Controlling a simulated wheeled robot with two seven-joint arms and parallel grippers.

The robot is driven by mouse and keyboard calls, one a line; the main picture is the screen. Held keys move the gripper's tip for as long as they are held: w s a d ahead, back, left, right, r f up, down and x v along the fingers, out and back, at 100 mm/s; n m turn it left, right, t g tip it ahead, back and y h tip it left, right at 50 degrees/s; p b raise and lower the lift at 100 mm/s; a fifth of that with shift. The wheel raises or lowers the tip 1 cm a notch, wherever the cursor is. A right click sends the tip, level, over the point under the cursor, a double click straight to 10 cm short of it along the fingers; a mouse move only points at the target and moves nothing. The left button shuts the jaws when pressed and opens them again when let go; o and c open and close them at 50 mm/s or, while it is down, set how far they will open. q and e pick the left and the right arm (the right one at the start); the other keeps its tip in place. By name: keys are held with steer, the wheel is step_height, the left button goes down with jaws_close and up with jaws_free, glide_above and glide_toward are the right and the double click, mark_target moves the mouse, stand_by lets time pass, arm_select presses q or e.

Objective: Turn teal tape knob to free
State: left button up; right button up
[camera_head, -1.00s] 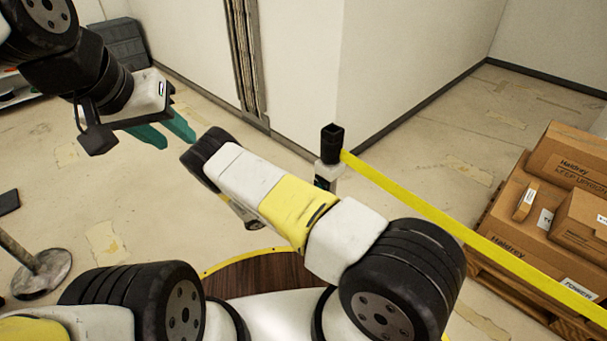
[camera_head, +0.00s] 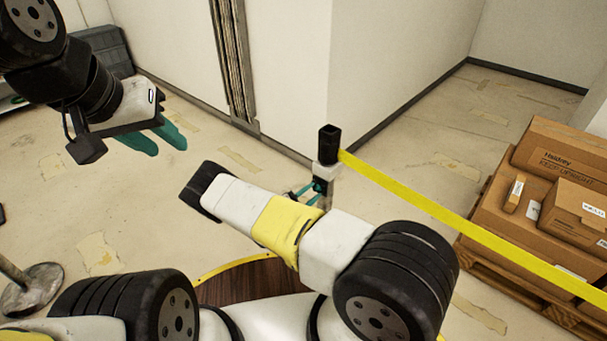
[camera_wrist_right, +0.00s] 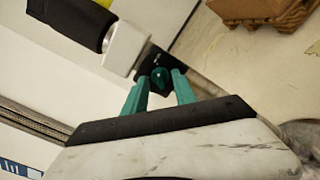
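The teal tape knob (camera_wrist_right: 159,78) sits on a black plate on the side of the white and black tape post (camera_wrist_right: 125,45) in the right wrist view. The post (camera_head: 328,150) stands by the wall corner in the head view. My right gripper (camera_wrist_right: 162,82) has its two teal fingers apart, one on each side of the knob; whether they touch it I cannot tell. In the head view the right fingers (camera_head: 306,193) reach the post and are partly hidden by my arm. My left gripper (camera_head: 158,138) hangs at the upper left, fingers apart and empty.
Yellow tape (camera_head: 440,208) runs from the post to the lower right. Cardboard boxes (camera_head: 545,185) stand on a wooden pallet (camera_head: 520,275) at the right. A stanchion base (camera_head: 35,285) stands at the left. The floor between is mostly clear.

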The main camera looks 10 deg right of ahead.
jaws_close()
steer(key=shift+n, duration=0.4)
steer(key=n, duration=1.3)
steer(key=shift+n, duration=2)
